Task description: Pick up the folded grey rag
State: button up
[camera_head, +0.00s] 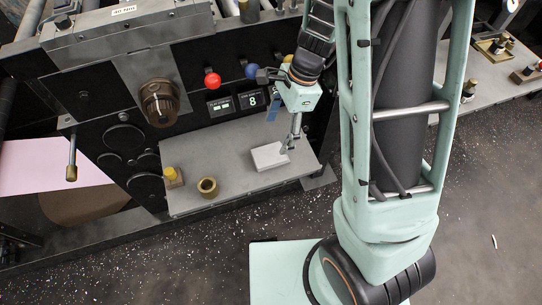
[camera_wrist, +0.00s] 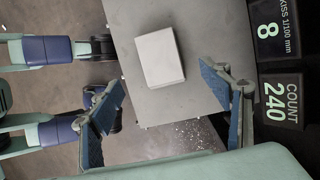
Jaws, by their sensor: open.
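The folded grey rag (camera_head: 268,157) is a pale, flat, box-shaped piece lying on the grey shelf of the machine, towards its right end. In the wrist view the rag (camera_wrist: 160,57) lies ahead of the fingers, slightly tilted, near the shelf's edge. My gripper (camera_head: 288,146) is at the rag's right end in the head view, pointing down; contact cannot be told. In the wrist view my gripper (camera_wrist: 161,77) is open, its blue-padded fingers spread wider than the rag, with nothing between them.
A brass ring (camera_head: 207,186) and a yellow-topped piece (camera_head: 172,176) stand on the shelf (camera_head: 232,146) at left. The machine's front, with a red knob (camera_head: 212,79), a blue knob (camera_head: 252,71) and displays (camera_head: 250,100), rises behind. The shelf's middle is clear.

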aim_at(271, 154)
notch_tip(271, 154, down, 2)
jog(key=b+x, duration=0.3)
jog(key=x, duration=0.4)
jog(key=shift+f, duration=0.15)
jog(key=c, duration=1.2)
